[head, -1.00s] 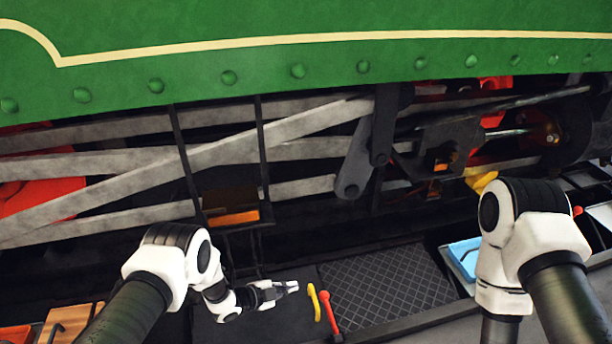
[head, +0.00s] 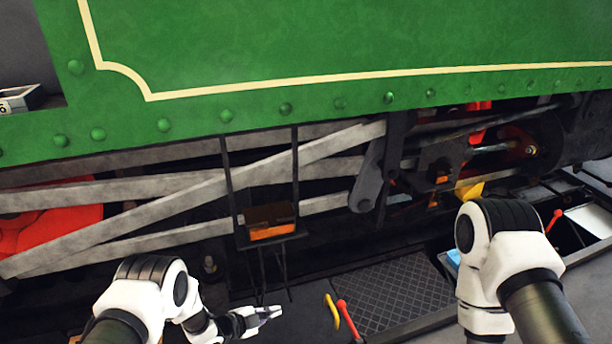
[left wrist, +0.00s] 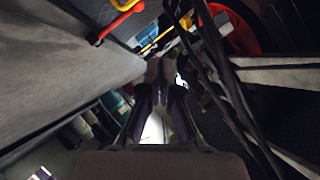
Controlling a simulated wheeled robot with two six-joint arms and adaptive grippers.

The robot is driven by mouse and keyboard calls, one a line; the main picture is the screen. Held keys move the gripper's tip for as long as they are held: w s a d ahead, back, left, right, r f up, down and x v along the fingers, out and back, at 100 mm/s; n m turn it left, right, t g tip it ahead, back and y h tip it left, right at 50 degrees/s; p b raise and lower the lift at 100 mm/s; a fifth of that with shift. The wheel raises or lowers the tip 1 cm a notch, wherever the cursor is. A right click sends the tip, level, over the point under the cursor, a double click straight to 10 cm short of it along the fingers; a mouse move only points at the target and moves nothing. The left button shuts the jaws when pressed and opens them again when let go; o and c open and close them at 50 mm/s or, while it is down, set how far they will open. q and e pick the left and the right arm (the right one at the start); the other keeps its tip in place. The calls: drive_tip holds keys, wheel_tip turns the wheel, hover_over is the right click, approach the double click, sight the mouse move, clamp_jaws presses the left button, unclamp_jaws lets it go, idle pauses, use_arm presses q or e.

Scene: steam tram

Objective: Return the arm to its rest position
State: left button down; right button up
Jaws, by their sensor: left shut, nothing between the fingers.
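My left gripper (head: 268,314) is low at the bottom of the head view, over a dark floor below the green tram side. Its fingers are shut and hold nothing. In the left wrist view the gripper (left wrist: 160,68) points away from the camera, its fingertips close together. My right arm comes in at the right of the head view, with its white elbow showing. My right gripper is not in view.
The green tram panel (head: 330,50) and grey rods (head: 190,193) lie ahead. A holder with an orange block (head: 272,231) hangs above my left gripper.

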use_arm(q)
wheel_tip(320, 180, up, 19)
drive_tip(key=s+a+n+p, duration=0.1)
drive_tip(key=a+p, duration=0.1)
drive_tip(key=p, duration=1.4)
drive_tip(key=s+a+r+n+y+p, duration=0.45)
drive_tip(key=s+r+p, duration=0.35)
drive_tip(key=r+p, duration=0.45)
drive_tip(key=s+a+r+n+g+y+p, duration=0.1)
drive_tip(key=s+a+r+n+g+p, duration=0.2)
drive_tip(key=s, duration=0.7)
drive_tip(key=s+a+r+n+g+y+p, duration=0.2)
drive_tip(key=s+n, duration=0.4)
drive_tip(key=s, duration=0.4)
drive_tip(key=s+a+r+n+g+y+p, duration=0.2)
drive_tip(key=s+a+r+n+g+p, duration=0.1)
drive_tip(key=s, duration=0.7)
wheel_tip(320, 180, up, 2)
drive_tip(key=shift+s+a+r+n+g+p, duration=0.15)
drive_tip(key=shift+a+n+g+p, duration=0.15)
drive_tip(key=shift+a+n+p, duration=0.35)
drive_tip(key=shift+a, duration=0.1)
